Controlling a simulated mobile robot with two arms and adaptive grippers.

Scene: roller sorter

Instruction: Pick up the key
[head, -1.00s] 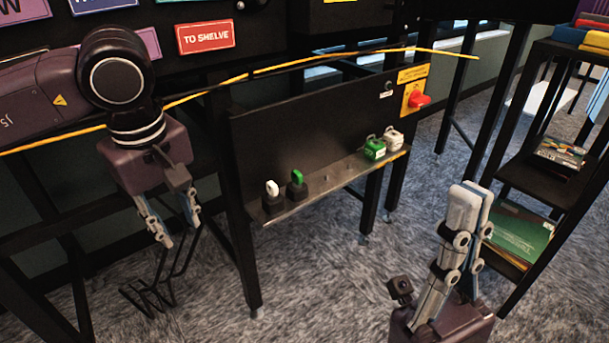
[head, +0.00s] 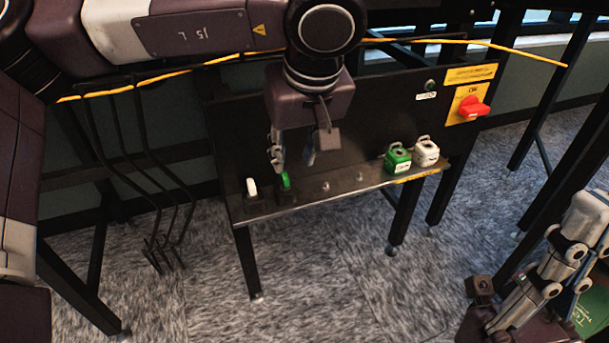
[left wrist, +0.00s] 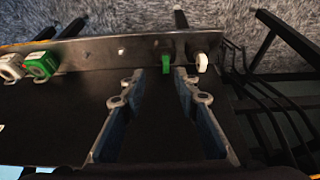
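A green-headed key (head: 285,180) stands in a dark holder on the narrow ledge of the black panel. A white-headed key (head: 252,187) stands in another holder to its left. My left gripper (head: 292,163) is open and empty, close to the green key in the head view. In the left wrist view the green key (left wrist: 166,64) shows between the open fingers (left wrist: 155,85), beyond their tips, and the white key (left wrist: 201,61) lies to the right of them. My right gripper (head: 588,225) is at the lower right, partly cut off by the frame edge, away from the ledge.
A green padlock (head: 398,158) and a white padlock (head: 426,151) stand farther right on the ledge (head: 345,194). A red switch (head: 471,108) on a yellow plate is at the panel's right end. Black prongs (head: 165,240) hang at left. Carpet below is clear.

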